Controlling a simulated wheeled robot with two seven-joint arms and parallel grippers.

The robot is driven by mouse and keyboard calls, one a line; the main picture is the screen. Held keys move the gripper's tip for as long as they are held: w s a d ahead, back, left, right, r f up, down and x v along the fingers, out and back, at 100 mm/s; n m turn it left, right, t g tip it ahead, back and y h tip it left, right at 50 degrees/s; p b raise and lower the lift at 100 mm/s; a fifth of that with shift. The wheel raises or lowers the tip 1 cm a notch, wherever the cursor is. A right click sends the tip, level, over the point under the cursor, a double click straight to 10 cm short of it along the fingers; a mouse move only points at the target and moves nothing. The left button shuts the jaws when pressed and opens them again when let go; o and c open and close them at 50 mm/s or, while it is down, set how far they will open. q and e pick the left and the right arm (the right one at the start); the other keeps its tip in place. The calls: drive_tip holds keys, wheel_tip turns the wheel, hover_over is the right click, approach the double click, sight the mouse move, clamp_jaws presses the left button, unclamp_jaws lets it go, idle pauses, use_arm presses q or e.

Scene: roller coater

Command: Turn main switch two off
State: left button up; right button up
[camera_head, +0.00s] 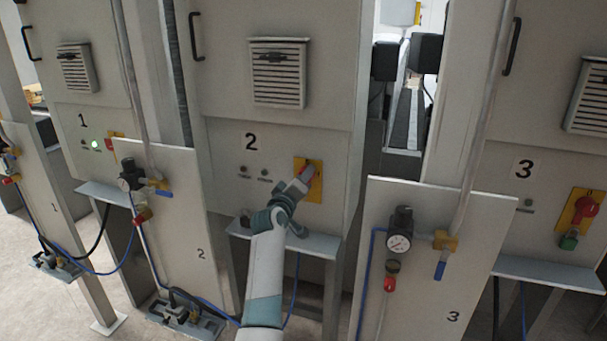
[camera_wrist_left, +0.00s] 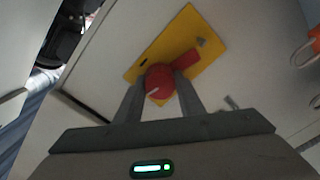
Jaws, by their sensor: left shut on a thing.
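Main switch two is a red rotary knob (camera_head: 309,170) on a yellow plate (camera_head: 316,192), on the cabinet panel marked 2. My left gripper (camera_head: 303,177) is at this knob and partly hides it in the head view. In the left wrist view, the two grey fingers of the gripper (camera_wrist_left: 160,90) are shut on the sides of the red knob (camera_wrist_left: 160,78). A red handle part points to the upper right across the yellow plate (camera_wrist_left: 150,59). My right gripper is not in view.
Two small lamps (camera_head: 254,172) on panel 2 look dark; a green lamp (camera_head: 95,144) glows on panel 1. A shelf (camera_head: 320,243) juts out below panel 2. A lower panel with a gauge (camera_head: 400,243) stands to the right. Switch three (camera_head: 585,208) is at far right.

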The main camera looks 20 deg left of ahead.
use_arm(q)
drive_tip(key=shift+r+n+p, duration=0.1)
drive_tip(key=shift+n+p, duration=0.25)
drive_tip(key=shift+n, duration=0.85)
drive_tip(key=o, duration=1)
drive_tip(key=shift+o, duration=0.2)
drive_tip(key=shift+s, duration=0.1)
